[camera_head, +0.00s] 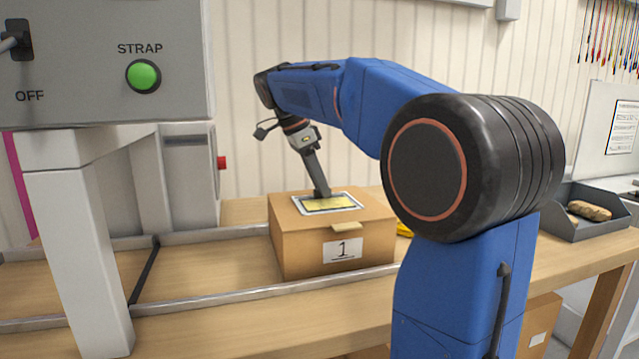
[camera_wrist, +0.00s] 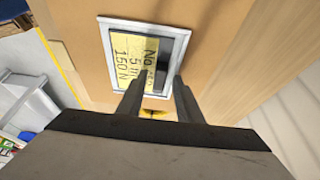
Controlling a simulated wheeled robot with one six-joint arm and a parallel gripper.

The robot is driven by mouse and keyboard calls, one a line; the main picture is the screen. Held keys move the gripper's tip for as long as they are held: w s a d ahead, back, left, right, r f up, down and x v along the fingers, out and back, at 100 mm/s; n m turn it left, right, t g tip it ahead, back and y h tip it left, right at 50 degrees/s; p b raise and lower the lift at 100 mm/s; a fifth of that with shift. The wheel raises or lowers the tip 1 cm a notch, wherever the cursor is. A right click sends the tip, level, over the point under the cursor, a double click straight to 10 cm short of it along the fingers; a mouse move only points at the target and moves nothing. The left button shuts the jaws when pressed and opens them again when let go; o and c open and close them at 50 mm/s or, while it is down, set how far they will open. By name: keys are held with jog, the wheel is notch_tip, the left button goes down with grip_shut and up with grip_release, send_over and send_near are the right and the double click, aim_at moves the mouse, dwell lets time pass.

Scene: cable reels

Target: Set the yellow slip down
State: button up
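The yellow slip (camera_head: 328,204) lies flat, as far as I can tell, inside a white-rimmed frame (camera_head: 358,206) on top of a cardboard box (camera_head: 290,240) marked 1. In the wrist view the slip (camera_wrist: 125,60) shows dark printed lettering, including "150 N". It covers the left and lower part of the frame (camera_wrist: 103,50), and a dark inner surface shows beside it. My gripper (camera_head: 322,194) points down at the slip. In the wrist view its two fingers (camera_wrist: 157,80) stand apart with nothing visibly pinched between them. Whether the tips touch the slip is unclear.
The box stands on a wooden bench between metal rails (camera_head: 215,303). A grey machine (camera_head: 100,60) with a green STRAP button (camera_head: 143,76) is at left. A grey tray (camera_head: 580,228) holding a brown item (camera_head: 589,210) is at right. A yellow object (camera_head: 404,230) sits beside the box.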

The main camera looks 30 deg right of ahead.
jog(key=v, duration=1.2)
jog(key=shift+r, duration=0.15)
dwell(0.4)
